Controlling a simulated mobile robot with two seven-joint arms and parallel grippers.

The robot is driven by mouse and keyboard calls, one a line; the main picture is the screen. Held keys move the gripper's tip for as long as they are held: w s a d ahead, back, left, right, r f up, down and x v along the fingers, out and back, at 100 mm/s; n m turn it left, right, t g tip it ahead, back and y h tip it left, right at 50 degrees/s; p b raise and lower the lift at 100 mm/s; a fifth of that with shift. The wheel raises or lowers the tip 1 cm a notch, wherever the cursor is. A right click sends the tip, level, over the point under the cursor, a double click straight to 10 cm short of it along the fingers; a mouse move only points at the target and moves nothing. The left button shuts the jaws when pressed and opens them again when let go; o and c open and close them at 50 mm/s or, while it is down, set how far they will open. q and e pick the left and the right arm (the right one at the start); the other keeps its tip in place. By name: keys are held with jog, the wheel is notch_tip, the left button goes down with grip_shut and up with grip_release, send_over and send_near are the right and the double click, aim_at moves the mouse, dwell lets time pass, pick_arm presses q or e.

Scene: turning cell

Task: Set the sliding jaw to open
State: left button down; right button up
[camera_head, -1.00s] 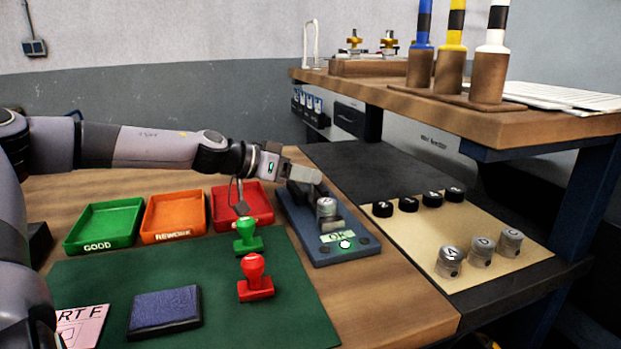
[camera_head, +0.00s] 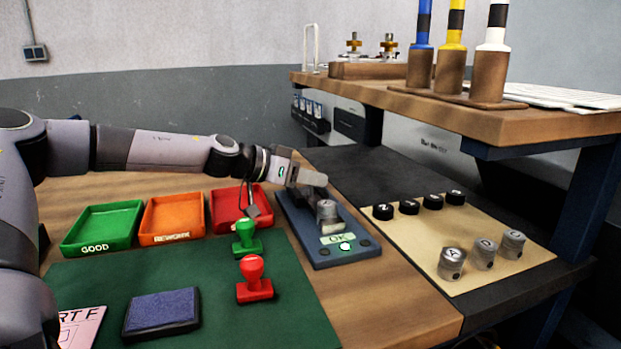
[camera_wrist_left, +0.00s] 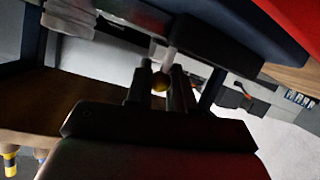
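The gauge (camera_head: 345,258) is a dark blue block with a lit display reading "OK" and a green light, right of the mat. A grey cylindrical part (camera_head: 326,209) sits on it, in front of a dark jaw block. My left gripper (camera_head: 318,181) reaches over the gauge's back end; its fingers are mostly hidden in the head view. The sliding jaw's exact position is hard to see. My right gripper is not in view.
Green (camera_head: 101,228), orange (camera_head: 173,215) and red (camera_head: 229,219) trays stand left of the gauge. Green (camera_head: 246,240) and red (camera_head: 253,281) stamps stand on the green mat (camera_head: 220,320). A board (camera_head: 440,232) with several cylinders lies right. A raised shelf (camera_head: 480,118) overhangs behind.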

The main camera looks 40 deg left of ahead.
pick_arm(q)
jog(key=shift+w+a+f+b, duration=0.1)
jog(key=shift+w+a+b, duration=0.2)
jog(key=shift+a, duration=0.3)
jog(key=shift+w+a+b, duration=0.2)
jog(key=shift+w+a, duration=0.1)
jog(key=shift+a, duration=0.3)
jog(key=shift+w+a+r, duration=0.2)
jog(key=shift+a, duration=0.15)
jog(key=c, duration=1)
grip_release()
jog(key=shift+a, duration=0.1)
